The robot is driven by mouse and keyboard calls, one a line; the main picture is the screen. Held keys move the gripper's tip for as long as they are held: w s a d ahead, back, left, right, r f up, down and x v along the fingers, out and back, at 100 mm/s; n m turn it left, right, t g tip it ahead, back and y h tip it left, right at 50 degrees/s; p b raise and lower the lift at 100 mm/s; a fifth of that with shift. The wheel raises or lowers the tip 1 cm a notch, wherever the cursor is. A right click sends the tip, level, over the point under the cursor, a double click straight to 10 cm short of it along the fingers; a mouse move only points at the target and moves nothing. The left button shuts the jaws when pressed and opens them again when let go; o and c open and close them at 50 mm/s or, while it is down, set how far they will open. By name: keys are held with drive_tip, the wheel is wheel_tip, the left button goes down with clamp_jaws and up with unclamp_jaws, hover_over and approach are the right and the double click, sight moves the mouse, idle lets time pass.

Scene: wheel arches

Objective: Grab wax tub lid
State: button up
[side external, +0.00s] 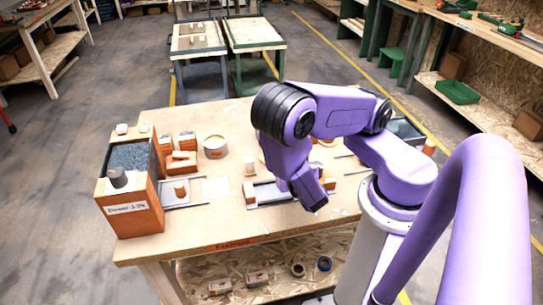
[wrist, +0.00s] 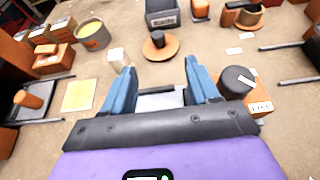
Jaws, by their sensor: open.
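A round tub (wrist: 93,38) with pale yellow contents stands open at the upper left of the wrist view; it also shows in the side view (side external: 215,147). A flat orange-brown disc with a dark knob (wrist: 153,52), which looks like the lid, lies on the table ahead of my gripper. In the side view my arm mostly hides that disc. My gripper (wrist: 159,68) is open, its two blue fingers apart with nothing held between them. In the side view my gripper (side external: 318,203) points down above the front of the table.
A grey bin (wrist: 163,14) stands behind the disc. An orange block with a black knob (wrist: 240,85) is close to the right finger. Orange boxes (wrist: 52,58) sit left, near the tub. A small pale block (wrist: 116,55) lies between tub and disc. Bare tabletop separates these things.

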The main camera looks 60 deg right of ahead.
drive_tip(key=x, duration=1.2)
drive_tip(key=shift+a+f, duration=0.1)
drive_tip(key=shift+a+f+x, duration=0.1)
drive_tip(key=shift+x, duration=1.3)
drive_tip(key=shift+a+f+x, duration=0.1)
drive_tip(key=shift+a+x, duration=0.05)
drive_tip(key=shift+x, duration=1.2)
drive_tip(key=shift+w, duration=0.1)
drive_tip(key=c, duration=1)
